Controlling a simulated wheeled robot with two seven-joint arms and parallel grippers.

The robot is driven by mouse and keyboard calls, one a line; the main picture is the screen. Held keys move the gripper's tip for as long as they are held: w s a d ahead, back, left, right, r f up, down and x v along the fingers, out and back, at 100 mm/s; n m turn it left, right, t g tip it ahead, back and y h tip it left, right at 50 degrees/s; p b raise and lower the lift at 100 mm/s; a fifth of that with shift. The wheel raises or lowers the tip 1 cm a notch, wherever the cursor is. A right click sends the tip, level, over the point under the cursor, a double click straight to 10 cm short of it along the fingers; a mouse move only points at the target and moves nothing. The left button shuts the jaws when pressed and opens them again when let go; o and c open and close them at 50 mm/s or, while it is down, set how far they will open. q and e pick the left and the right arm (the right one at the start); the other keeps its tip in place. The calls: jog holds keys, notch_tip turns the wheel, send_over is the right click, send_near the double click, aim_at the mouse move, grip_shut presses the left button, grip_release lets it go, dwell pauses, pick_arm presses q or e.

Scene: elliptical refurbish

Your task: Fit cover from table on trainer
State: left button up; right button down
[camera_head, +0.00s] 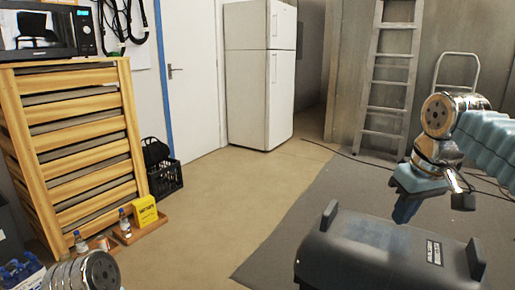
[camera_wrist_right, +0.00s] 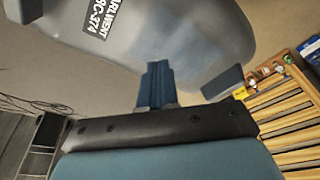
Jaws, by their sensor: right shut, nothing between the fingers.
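A dark grey rounded body (camera_head: 375,255) with upright tabs at its ends and a small label stands at the bottom right of the head view. It also fills the top of the right wrist view (camera_wrist_right: 215,45), with a black label on it. I cannot tell whether this is the cover or part of the trainer. No table is recognisable. My right gripper (camera_head: 404,212) points down just above and behind the grey body. Its blue fingers (camera_wrist_right: 157,80) are shut and empty in the wrist view. My left gripper is out of view; only a silver arm part shows bottom left.
A wooden slatted cabinet (camera_head: 85,130) with a microwave (camera_head: 40,33) on top stands at left. A fridge (camera_head: 260,80) and ladder (camera_head: 388,75) stand behind. The middle floor is clear.

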aim_at(393, 239)
jog(key=shift+f+b, duration=1.45)
jog(key=shift+f, duration=0.65)
jog(key=shift+f, duration=0.1)
notch_tip(393, 239, up, 3)
jog(key=p, duration=0.3)
notch_tip(393, 239, up, 4)
jog(key=p, duration=0.4)
